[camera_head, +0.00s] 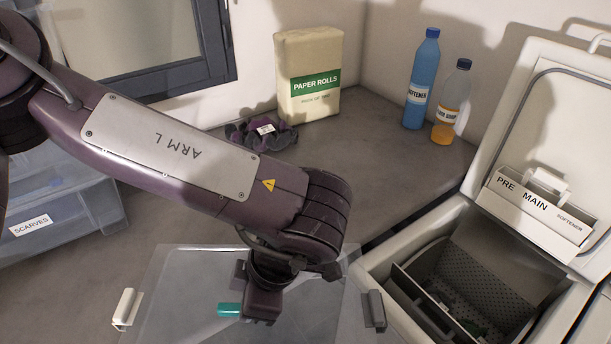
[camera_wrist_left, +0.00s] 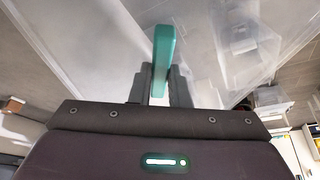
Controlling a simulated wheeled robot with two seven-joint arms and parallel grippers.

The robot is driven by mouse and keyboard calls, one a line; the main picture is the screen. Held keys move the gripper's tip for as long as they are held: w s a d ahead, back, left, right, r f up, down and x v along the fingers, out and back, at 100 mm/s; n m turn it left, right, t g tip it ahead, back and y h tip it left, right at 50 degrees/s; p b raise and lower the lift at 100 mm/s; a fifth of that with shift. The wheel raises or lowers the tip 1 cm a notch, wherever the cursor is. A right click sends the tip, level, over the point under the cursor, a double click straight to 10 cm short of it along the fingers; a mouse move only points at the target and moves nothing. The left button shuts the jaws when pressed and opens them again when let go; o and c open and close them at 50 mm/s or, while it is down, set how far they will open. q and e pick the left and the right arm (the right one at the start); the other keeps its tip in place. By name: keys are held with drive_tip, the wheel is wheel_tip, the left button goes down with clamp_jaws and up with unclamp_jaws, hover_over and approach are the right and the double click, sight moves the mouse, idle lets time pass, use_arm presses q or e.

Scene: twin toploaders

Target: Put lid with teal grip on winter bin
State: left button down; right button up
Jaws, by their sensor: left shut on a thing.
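A clear lid (camera_head: 185,283) with a teal grip (camera_head: 229,309) and pale side clips is at the bottom middle of the head view. My left gripper (camera_head: 258,308) is over the lid and shut on the teal grip. In the left wrist view the teal grip (camera_wrist_left: 162,58) stands between the two fingers of the left gripper (camera_wrist_left: 160,85). A clear bin labelled "SCARVES" (camera_head: 62,213) is at the left. No bin with a winter label is readable. My right gripper is not in view.
An open toploader (camera_head: 430,235) stands at the right, its lid raised with a detergent drawer (camera_head: 535,210). A paper rolls pack (camera_head: 309,75), a blue softener bottle (camera_head: 422,80), an orange bottle (camera_head: 450,105) and a dark bundle (camera_head: 262,133) sit on the counter.

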sight(199, 267)
use_arm(q)
drive_tip(key=w+a+m+t, duration=0.1)
drive_tip(key=w+a+m, duration=0.1)
drive_tip(key=a, duration=0.1)
drive_tip(key=w+a+m+t, duration=0.1)
drive_tip(key=w+a+m, duration=0.1)
drive_tip(key=a+m, duration=0.1)
drive_tip(key=w+a+r+m+h, duration=0.1)
drive_tip(key=w+a+m, duration=0.1)
drive_tip(key=w+a, duration=0.1)
drive_tip(key=shift+a+m+t, duration=0.3)
drive_tip(key=shift+a+t, duration=0.1)
drive_tip(key=shift+a, duration=0.15)
drive_tip(key=shift+a+m, duration=0.1)
drive_tip(key=shift+m, duration=0.2)
drive_tip(key=shift+m+t+h, duration=0.3)
drive_tip(key=shift+m+h, duration=0.1)
drive_tip(key=shift+m, duration=0.7)
drive_tip(key=shift+w+a+m+t+h, duration=0.1)
drive_tip(key=shift+m+t+h, duration=0.2)
drive_tip(key=shift+m, duration=0.8)
